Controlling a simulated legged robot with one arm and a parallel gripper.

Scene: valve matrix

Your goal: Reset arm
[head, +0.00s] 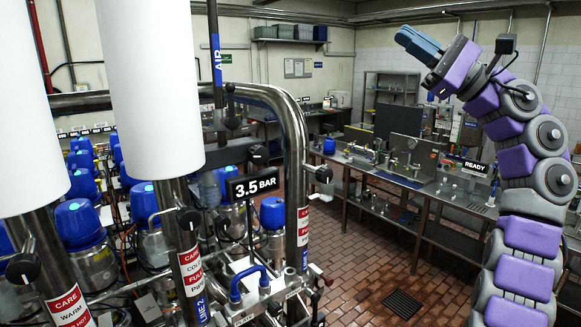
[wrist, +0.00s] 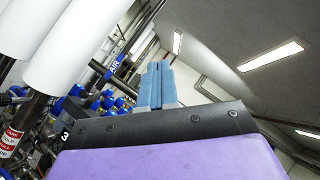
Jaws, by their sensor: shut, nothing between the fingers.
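My gripper (head: 420,45) is at the upper right of the head view, at the end of my raised purple and grey arm. Its blue fingers point up and to the left and are shut, with nothing between them. In the wrist view the two blue fingers of my gripper (wrist: 155,85) lie side by side. The gripper is in free air and touches nothing.
Steel pipes with white sleeves (head: 150,80) and a "3.5 BAR" sign (head: 254,185) stand at left. Blue-capped valves (head: 80,222) crowd behind them. The tiled floor (head: 350,250) between is open.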

